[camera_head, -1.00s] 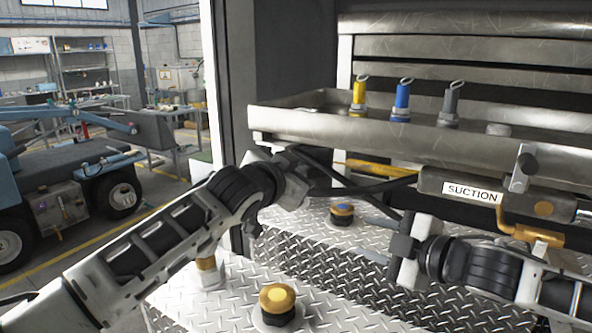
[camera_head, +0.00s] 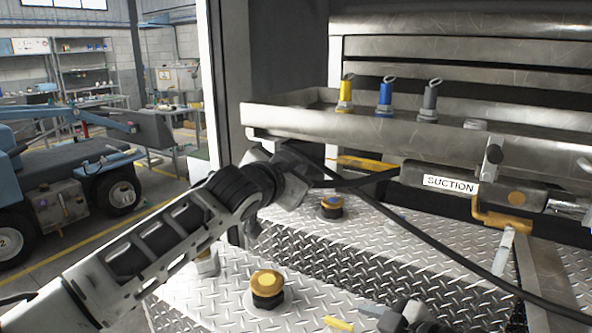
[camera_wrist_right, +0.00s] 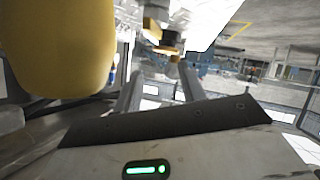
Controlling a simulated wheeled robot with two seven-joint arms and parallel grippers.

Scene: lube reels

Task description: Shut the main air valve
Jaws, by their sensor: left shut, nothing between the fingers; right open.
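No part in view is labelled as the main air valve. A grey pipe body marked SUCTION (camera_head: 450,184) carries a valve with an orange-yellow bracket or handle (camera_head: 503,220) below it. A yellow bar (camera_head: 360,163) shows behind the black hose, under the tray. My left gripper (camera_head: 312,168) is shut and empty beside the hose; its fingertips are hard to make out. My right gripper is low at the bottom edge, partly cut off. In the right wrist view its fingers (camera_wrist_right: 160,92) are apart and empty, with a large blurred yellow object (camera_wrist_right: 60,45) close at left.
A metal tray (camera_head: 290,122) holds yellow, blue and grey-capped fittings. Yellow-topped knobs (camera_head: 267,284) and (camera_head: 331,206) stand on the diamond-plate deck (camera_head: 220,300). A black hose (camera_head: 440,245) crosses in front of the deck. A blue vehicle (camera_head: 70,185) stands far left.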

